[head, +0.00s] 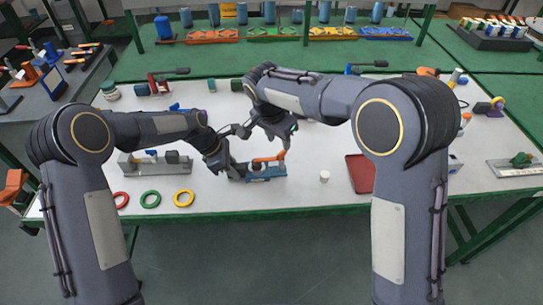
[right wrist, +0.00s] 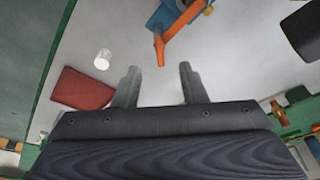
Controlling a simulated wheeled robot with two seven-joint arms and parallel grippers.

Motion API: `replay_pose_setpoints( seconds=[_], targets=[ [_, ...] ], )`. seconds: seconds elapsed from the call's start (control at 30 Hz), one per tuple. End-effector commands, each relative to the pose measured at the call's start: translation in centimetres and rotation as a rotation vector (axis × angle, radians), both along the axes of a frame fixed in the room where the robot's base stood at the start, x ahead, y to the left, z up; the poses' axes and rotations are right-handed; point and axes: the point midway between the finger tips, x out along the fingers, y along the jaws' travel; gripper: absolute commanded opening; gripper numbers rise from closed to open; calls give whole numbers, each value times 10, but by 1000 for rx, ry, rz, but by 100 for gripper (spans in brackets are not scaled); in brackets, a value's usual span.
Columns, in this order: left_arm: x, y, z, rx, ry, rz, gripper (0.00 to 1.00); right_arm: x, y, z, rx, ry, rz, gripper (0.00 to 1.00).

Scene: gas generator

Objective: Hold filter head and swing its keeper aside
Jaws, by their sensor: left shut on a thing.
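The filter head (head: 266,174) is a blue block on the white table, near the middle of the head view. Its orange keeper (head: 268,158) lies across the top and also shows in the right wrist view (right wrist: 181,33). My left gripper (head: 238,172) is shut at the left end of the filter head; its fingertips are hard to make out. My right gripper (head: 284,145) is above the keeper's right end. In the right wrist view its fingers (right wrist: 160,75) are apart and empty, with the keeper's orange end just beyond the gap between them.
A white cylinder (head: 325,176) and a red tray (head: 359,174) are right of the filter head. Red (head: 121,193), green (head: 150,192) and yellow (head: 184,191) rings lie at the front left. A grey block fixture (head: 172,165) stands behind them. The front middle table is clear.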

Motion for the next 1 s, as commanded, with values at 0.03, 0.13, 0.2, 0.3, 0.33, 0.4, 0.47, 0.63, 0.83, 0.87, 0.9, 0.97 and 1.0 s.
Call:
replay_pose_setpoints(
  seconds=[0.03, 0.13, 0.2, 0.3, 0.33, 0.4, 0.47, 0.63, 0.83, 0.87, 0.9, 0.97, 1.0],
  targets=[
    [0, 0, 0, 0, 0, -1, 0, 1, -2, -9, -2, 4, -1, 38],
    [0, 0, 0, 0, 0, -1, 0, 4, -4, -23, 0, 4, 0, 38],
    [0, 0, 0, 0, 0, -1, 0, 5, -6, -33, -1, 3, -1, 38],
    [0, 0, 0, 0, 0, -1, 0, 7, -8, -45, 0, 4, 0, 38],
    [0, 0, 0, 0, 0, -1, 0, 8, -8, -48, 0, 4, 0, 38],
    [0, 0, 0, 0, 0, -1, 0, 9, -9, -54, 0, 4, 0, 38],
    [0, 0, 0, 0, 0, -1, 0, 10, -10, -58, 0, 2, 1, 38],
    [0, 0, 0, 0, 0, -1, 0, 11, -11, -63, 1, 2, 1, 38],
    [0, 0, 0, 0, 0, -1, 0, 11, -11, -63, 1, 2, 1, 38],
    [0, 0, 0, 0, 0, -1, 0, 11, -11, -63, 1, 2, 1, 38],
    [0, 0, 0, 0, 0, -1, 0, 11, -11, -63, 1, 2, 1, 36],
    [0, 0, 0, 0, 0, -1, 0, 11, -11, -63, 1, 2, 1, 28],
    [0, 0, 0, 0, 0, -1, 0, 12, -11, -63, 1, 2, 1, 22]
  ],
)
